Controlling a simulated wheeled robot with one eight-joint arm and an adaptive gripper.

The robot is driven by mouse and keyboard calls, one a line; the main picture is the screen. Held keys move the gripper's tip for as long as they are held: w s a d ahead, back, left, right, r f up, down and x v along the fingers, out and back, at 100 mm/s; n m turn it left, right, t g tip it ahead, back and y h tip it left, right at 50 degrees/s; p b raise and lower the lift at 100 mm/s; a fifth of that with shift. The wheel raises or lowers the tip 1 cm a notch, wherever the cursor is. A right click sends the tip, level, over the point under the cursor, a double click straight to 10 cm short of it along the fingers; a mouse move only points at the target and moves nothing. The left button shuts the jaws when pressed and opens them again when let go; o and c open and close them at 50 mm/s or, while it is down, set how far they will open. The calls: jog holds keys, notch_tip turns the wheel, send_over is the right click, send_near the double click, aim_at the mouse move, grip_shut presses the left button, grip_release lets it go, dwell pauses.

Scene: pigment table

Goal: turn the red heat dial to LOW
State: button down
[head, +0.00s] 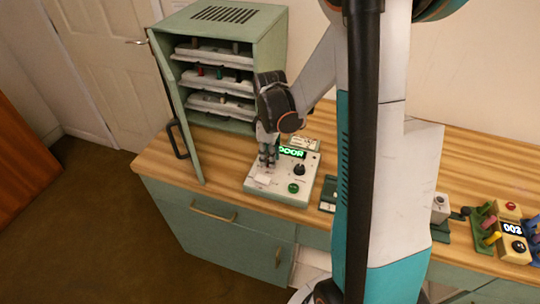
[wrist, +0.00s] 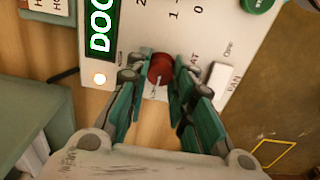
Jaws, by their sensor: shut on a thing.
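The control box (head: 262,187) stands on the wooden counter, with a lit green display (head: 292,152) that reads DOOR in the head view. In the wrist view the red heat dial (wrist: 161,68) sits on the box's pale face (wrist: 215,38), between my fingertips. My gripper (wrist: 160,76) is shut on the dial, a finger on each side of it. In the head view my gripper (head: 268,160) points down at the box and hides the dial. Small lettering surrounds the dial, partly covered by the fingers. I cannot tell which mark the dial points at.
The box also has a black knob (head: 299,169), a green button (head: 293,188) and a white fan switch (wrist: 218,80). A green cabinet (head: 268,55) with loaded shelves stands behind to the left, its door (head: 178,115) open. Coloured-handled items (head: 485,225) lie at the right.

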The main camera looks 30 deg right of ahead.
dwell(0.3)
jog(key=c, duration=1.3)
grip_release()
jog(key=shift+c, duration=0.2)
notch_tip(320, 180, up, 12)
